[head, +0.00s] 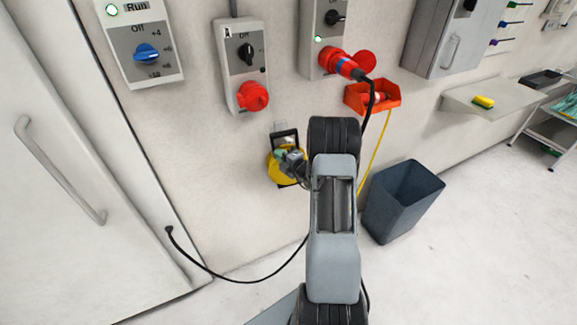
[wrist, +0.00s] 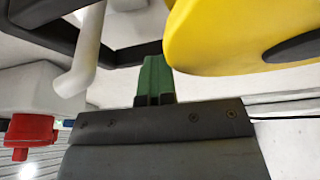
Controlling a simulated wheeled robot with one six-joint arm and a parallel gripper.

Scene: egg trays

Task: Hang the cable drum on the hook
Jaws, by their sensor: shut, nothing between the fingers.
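The yellow cable drum (head: 273,167) is up against the wall, above the floor, with its black handle frame (head: 285,137) on top. In the wrist view the yellow drum (wrist: 235,35) fills the upper right, and the black handle (wrist: 120,56) is at the upper left. A white bent hook (wrist: 83,60) crosses in front of the handle bar there; I cannot tell whether it bears the drum's weight. My gripper (head: 288,158) is in front of the drum. Its green fingers (wrist: 154,80) are shut and empty, close beside the yellow drum.
A dark bin (head: 400,200) stands to the right of my arm. Switch boxes with a red socket (head: 252,97) and a red plug (head: 340,63) are above, beside a red wall tray (head: 372,96). A black cable (head: 240,280) trails by the white door at left.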

